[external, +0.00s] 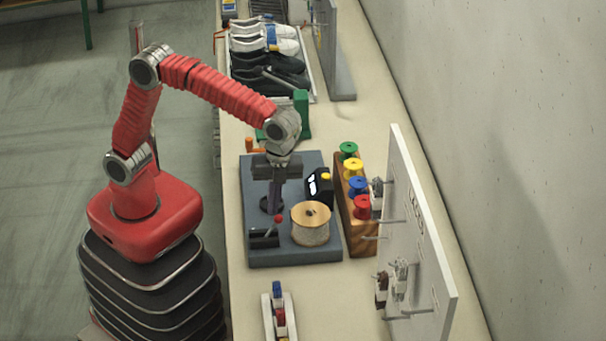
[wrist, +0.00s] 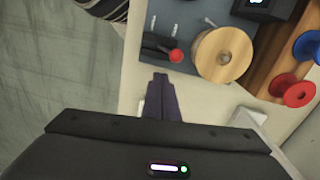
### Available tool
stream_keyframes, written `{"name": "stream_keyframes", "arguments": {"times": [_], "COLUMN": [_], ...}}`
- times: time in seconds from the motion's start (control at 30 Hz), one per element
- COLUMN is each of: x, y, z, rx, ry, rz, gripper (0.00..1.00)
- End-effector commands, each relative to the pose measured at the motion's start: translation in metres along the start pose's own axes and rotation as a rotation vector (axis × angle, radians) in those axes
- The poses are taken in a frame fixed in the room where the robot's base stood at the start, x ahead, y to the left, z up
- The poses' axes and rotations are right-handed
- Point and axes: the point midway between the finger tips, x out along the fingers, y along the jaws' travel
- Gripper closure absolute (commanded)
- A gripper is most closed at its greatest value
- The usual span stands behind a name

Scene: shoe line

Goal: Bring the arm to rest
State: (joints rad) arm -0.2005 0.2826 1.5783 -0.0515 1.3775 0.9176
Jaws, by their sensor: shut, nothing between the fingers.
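My gripper (external: 276,203) points down over the dark grey board (external: 290,257) on the bench, its fingers closed together with nothing between them. In the wrist view the shut fingers (wrist: 161,84) show as one dark wedge, near a small black device with a red knob (wrist: 176,56). In the external view that red-knobbed lever (external: 264,240) is just in front of the fingers. A spool of pale cord (external: 311,229) stands to the right of the fingers. My red arm reaches across from its base at the left.
A wooden rack (external: 357,240) holds green, yellow, blue and red spools. A white pegboard (external: 423,225) with hooks stands at the right. Several shoes (external: 268,50) lie on a rack at the back. A small tray (external: 279,320) is at the front. Open floor (external: 40,150) is at left.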

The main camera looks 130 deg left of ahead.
Motion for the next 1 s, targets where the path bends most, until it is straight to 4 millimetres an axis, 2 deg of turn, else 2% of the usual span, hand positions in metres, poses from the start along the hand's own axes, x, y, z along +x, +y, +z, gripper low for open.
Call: {"name": "stream_keyframes", "arguments": {"times": [0.2,0.5,1.0], "x": [0.001,0.004,0.016], "y": [0.034,0.079,0.153], "z": [0.016,0.04,0.083], "rx": [-0.248,-0.508,-0.74], "ry": [0.054,0.151,0.326], "rz": [-0.071,-0.14,-0.202], "gripper": [1.0,1.0,1.0]}}
